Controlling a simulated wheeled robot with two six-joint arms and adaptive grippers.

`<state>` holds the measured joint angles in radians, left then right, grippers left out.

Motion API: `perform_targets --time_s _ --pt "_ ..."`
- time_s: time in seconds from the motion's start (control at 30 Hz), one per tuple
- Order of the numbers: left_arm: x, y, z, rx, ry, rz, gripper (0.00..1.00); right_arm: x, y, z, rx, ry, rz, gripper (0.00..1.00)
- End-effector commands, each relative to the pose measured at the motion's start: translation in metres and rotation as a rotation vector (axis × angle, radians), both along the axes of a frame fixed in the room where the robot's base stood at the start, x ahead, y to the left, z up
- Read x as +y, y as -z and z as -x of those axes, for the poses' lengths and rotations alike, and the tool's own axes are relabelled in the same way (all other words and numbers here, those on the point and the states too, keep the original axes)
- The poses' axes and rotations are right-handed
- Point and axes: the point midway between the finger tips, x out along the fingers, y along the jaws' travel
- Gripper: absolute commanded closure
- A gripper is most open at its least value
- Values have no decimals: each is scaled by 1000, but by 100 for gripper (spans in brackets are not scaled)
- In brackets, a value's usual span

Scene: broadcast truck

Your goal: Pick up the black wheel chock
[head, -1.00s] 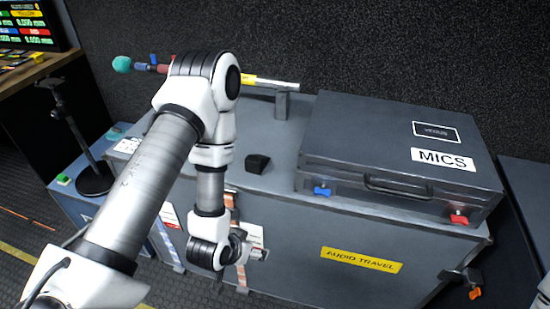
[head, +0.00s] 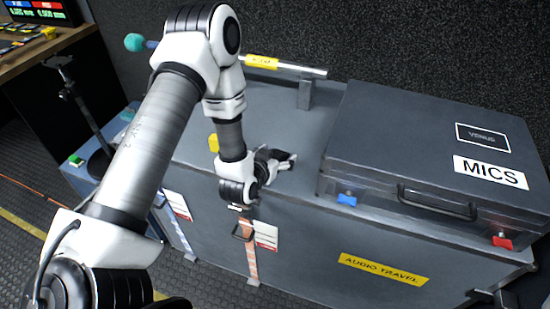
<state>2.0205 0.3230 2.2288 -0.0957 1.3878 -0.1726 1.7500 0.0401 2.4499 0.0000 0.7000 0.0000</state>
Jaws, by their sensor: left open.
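My left gripper (head: 283,160) is low over the top of the grey flight case (head: 265,110), left of the MICS case, with its fingers pointing right. Its jaws are open. The black wheel chock stood on this part of the case top a second ago. It is now mostly or wholly hidden at the fingers, and I cannot tell its dark surface from the gripper's dark parts. I cannot tell whether the fingers touch it. My right gripper is not in view.
The closed MICS case (head: 425,140) stands just right of the gripper. A microphone boom (head: 290,68) on a post (head: 305,95) lies behind it. A small yellow block (head: 213,143) is left of the wrist. A black stand (head: 85,120) is at the left.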

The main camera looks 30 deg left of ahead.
Motion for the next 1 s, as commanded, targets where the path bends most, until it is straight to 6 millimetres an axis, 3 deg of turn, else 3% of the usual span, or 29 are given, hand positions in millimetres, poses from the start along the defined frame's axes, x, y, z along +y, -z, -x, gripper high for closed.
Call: perform_targets --time_s 0.03,0.2,0.67,0.77,1.0 --pt "0 0 0 0 0 0 22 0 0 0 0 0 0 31" --pt "0 0 0 0 0 0 82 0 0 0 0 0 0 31" --pt "0 -7 0 -1 0 1 84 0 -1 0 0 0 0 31" --pt "0 -21 0 -3 0 1 84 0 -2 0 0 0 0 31" --pt "0 -79 0 -5 -1 1 84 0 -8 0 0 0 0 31"
